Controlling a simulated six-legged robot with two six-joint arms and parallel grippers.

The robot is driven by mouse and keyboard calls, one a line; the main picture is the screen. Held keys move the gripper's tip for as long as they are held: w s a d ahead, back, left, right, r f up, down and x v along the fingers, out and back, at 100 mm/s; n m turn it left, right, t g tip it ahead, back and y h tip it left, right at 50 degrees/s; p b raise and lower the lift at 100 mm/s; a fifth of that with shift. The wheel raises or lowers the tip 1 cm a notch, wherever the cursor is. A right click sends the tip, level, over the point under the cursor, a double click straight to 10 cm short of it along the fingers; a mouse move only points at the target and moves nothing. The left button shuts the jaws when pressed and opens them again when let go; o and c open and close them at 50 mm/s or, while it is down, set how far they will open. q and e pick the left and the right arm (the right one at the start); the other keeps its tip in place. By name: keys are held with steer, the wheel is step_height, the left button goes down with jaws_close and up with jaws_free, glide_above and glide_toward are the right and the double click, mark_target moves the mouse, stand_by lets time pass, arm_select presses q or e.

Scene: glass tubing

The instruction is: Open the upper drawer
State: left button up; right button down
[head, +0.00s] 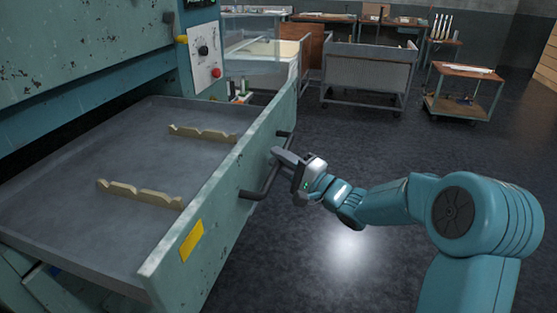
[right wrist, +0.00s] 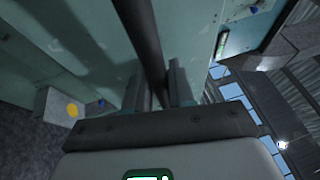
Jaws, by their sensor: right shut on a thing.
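The upper drawer (head: 222,206) is a teal metal drawer that stands far out of the teal cabinet (head: 95,45) in the head view. Its grey floor is in plain view, with two notched wooden supports (head: 140,193) lying on it. A dark bar handle (head: 262,186) runs along its front. My right gripper (head: 278,156) is shut on this handle near its middle. In the right wrist view the dark handle bar (right wrist: 143,40) passes between the two fingers (right wrist: 160,92). My left gripper is not in view.
A control panel (head: 206,52) with a black knob and red button is on the cabinet. The dark floor (head: 380,140) right of the drawer is clear.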

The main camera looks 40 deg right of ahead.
steer(key=c, duration=1.1)
jaws_free()
steer(key=shift+d+r, duration=0.15)
steer(key=shift+r, duration=0.05)
steer(key=shift+o, duration=0.2)
steer(key=shift+f, duration=0.15)
steer(key=shift+s, duration=0.1)
steer(key=b+v, duration=0.1)
steer(key=v, duration=1.5)
steer(key=shift+b, duration=0.4)
